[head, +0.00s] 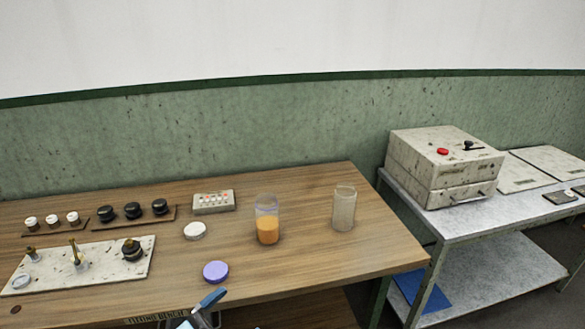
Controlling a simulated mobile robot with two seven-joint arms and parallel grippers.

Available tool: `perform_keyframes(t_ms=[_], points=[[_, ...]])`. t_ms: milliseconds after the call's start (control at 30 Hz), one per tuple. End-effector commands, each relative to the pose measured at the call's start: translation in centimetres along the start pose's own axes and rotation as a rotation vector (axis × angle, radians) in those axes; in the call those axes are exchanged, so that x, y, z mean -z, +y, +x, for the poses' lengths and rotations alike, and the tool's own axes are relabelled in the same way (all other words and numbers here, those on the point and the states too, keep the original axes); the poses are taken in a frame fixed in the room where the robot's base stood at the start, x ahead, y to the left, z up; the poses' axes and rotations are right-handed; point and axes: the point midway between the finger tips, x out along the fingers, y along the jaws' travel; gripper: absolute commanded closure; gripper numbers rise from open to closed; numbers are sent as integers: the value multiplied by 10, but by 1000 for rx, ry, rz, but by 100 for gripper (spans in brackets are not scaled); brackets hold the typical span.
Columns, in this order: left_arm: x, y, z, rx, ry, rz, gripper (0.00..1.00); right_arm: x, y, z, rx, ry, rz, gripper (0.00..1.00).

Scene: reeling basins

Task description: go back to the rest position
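Neither of my grippers can be made out in the head view, so I cannot see whether they hold anything. A wooden bench (330,262) is in front of me. On it stand a clear jar with orange contents (267,228) and, to its right, a pale jar (344,208) that looks empty. A white round lid (195,231) and a purple round lid (216,271) lie flat to the left of the jars. A blue-handled item (209,299) pokes up at the bottom edge from a grey holder, mostly cut off.
A stone-like plate with fittings (110,272) lies on the bench's left, with white knobs (52,220), black knobs (133,210) and a button box (214,202) behind. Right of the bench, a metal table (460,220) carries a speckled box (440,160). The bench's right front is clear.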

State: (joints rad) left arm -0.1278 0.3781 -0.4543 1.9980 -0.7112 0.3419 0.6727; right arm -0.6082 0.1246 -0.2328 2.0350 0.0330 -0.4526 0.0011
Motion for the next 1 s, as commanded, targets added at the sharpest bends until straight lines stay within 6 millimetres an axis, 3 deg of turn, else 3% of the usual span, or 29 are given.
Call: perform_keyframes(t_ms=[100,200,333,500,600,800,1000], points=[[-49,4,-49,270,-262,-141,8,-4,-1,-2,1,-7,2,0],[-86,21,-95,393,-494,-244,8,-4,-1,-2,2,-7,2,0],[-116,54,-148,447,-737,-363,8,-3,-1,-1,2,-6,1,0],[-135,106,-207,434,-987,-515,8,-1,-1,0,1,-2,0,0],[-105,90,-196,429,-982,-497,8,27,-2,-18,-1,-1,-7,0],[-64,73,-185,427,-977,-475,8,69,-3,-47,-7,22,-24,0],[-28,58,-176,425,-972,-454,8,97,-2,-73,-15,26,-41,0]])
